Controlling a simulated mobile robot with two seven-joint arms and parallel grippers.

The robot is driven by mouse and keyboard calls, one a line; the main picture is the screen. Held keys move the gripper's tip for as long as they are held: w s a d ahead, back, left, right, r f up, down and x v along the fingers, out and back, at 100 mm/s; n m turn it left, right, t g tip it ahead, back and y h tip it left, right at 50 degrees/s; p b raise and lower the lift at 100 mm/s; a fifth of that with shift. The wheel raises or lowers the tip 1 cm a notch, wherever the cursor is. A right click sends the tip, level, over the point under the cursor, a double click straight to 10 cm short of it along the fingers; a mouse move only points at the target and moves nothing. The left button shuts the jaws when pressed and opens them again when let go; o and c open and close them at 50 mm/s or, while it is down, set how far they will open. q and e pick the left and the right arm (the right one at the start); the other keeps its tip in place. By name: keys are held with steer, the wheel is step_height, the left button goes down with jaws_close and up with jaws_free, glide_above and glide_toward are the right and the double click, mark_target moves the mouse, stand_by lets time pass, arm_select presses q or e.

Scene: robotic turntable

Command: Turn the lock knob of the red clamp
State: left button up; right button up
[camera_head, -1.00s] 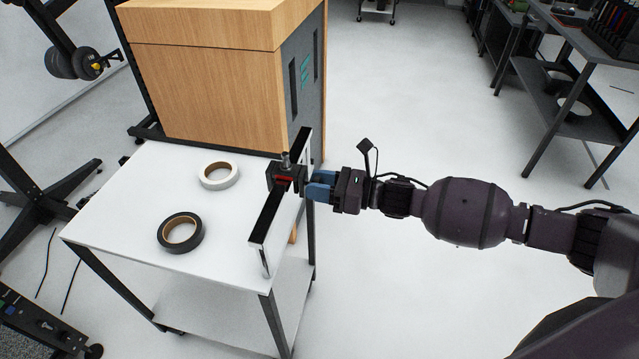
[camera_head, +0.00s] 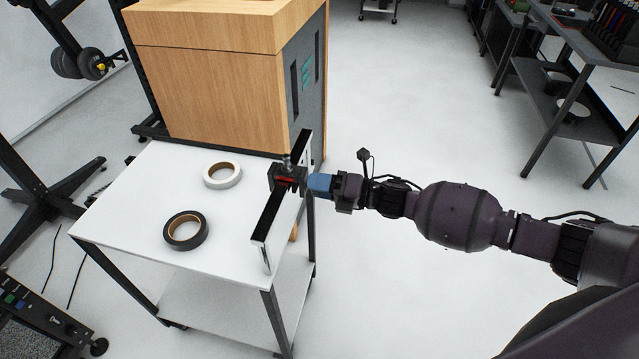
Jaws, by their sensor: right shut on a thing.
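The red clamp (camera_head: 286,180) is a small dark block with a red strip. It sits on a long dark rail (camera_head: 270,222) with a pale side, at the right edge of the white table (camera_head: 130,225). A grey metal post (camera_head: 287,161) stands on top of the clamp. My right gripper (camera_head: 311,184) comes in from the right with blue fingers and is shut at the clamp's right side, on what looks like its lock knob. The knob itself is hidden by the fingers. My left gripper does not show.
A white tape roll (camera_head: 222,167) and a black tape roll (camera_head: 204,233) lie on the table left of the rail. A wooden cabinet (camera_head: 210,90) stands close behind the table. The floor to the right is clear up to a dark shelf unit (camera_head: 545,105).

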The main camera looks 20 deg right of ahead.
steer(key=m+p, duration=0.1)
steer(key=m, duration=0.3)
steer(key=shift+r+m, duration=0.1)
steer(key=shift+m, duration=0.3)
steer(key=m+p, duration=0.1)
steer(key=m, duration=0.3)
steer(key=shift+m, duration=0.3)
steer(key=m+p, duration=0.1)
steer(key=m, duration=0.1)
steer(key=shift+m, duration=0.3)
steer(key=m, duration=0.3)
steer(key=shift+m+p, duration=0.3)
steer(key=shift+p, duration=0.05)
steer(key=m, duration=0.2)
steer(key=shift+m+p, duration=0.3)
steer(key=shift+m, duration=0.1)
steer(key=m, duration=0.4)
steer(key=shift+s+a+p, duration=0.1)
steer(key=shift+p, duration=0.25)
steer(key=m, duration=0.6)
steer(key=shift+a, duration=0.1)
steer(key=m, duration=0.7)
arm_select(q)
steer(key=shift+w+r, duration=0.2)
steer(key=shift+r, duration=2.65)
arm_select(e)
steer(key=shift+m, duration=0.8)
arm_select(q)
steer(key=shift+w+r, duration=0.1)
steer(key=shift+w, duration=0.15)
